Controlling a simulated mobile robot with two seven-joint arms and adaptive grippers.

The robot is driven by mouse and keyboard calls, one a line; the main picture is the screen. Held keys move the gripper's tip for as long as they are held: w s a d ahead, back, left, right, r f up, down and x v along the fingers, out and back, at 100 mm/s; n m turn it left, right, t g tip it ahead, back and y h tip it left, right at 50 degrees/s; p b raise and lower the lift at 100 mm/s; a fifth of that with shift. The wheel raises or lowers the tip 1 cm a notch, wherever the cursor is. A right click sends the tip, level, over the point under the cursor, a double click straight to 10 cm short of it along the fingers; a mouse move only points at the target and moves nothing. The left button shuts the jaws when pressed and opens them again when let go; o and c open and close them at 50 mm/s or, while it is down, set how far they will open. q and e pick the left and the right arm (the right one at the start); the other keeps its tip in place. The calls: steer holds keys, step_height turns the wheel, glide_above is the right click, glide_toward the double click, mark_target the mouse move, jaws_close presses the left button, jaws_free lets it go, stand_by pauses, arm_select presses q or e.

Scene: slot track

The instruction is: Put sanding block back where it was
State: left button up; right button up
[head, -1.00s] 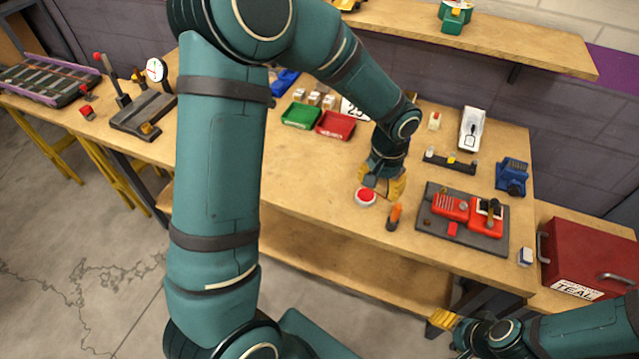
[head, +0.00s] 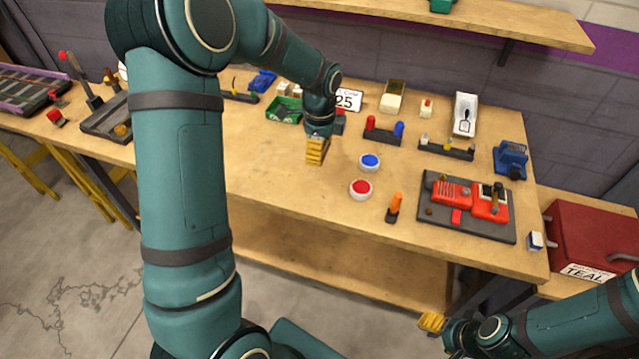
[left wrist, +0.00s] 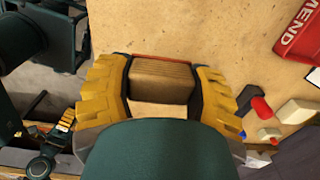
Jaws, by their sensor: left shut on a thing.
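My left gripper (head: 316,152) is over the middle of the workbench, in front of the green tray. In the left wrist view its yellow fingers are shut on a brown block with a reddish edge (left wrist: 160,80), which I take for the sanding block. The fingers press on its two sides, and bare bench top shows around it. In the head view the block is hidden by the fingers. My right gripper (head: 432,321) is low at the front, off the bench edge; its fingers are too small to read.
A green tray (head: 284,108) lies behind the left gripper; a red tray (left wrist: 300,35) shows in the wrist view. Red (head: 360,189) and blue (head: 370,162) buttons, an orange-handled tool (head: 394,207) and a dark fixture board (head: 466,228) stand to the right. The front left bench is clear.

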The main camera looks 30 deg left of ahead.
mark_target(319, 182)
arm_select(q)
step_height(319, 182, down, 10)
steer(key=shift+r+b, duration=0.1)
steer(key=shift+b, duration=1.05)
steer(key=shift+f, duration=0.25)
steer(key=o, duration=1.2)
steer(key=shift+o, duration=0.2)
steer(key=shift+r, duration=0.1)
step_height(319, 182, up, 12)
steer(key=p, duration=0.2)
steer(key=shift+r+p, duration=0.15)
steer(key=shift+p, duration=0.2)
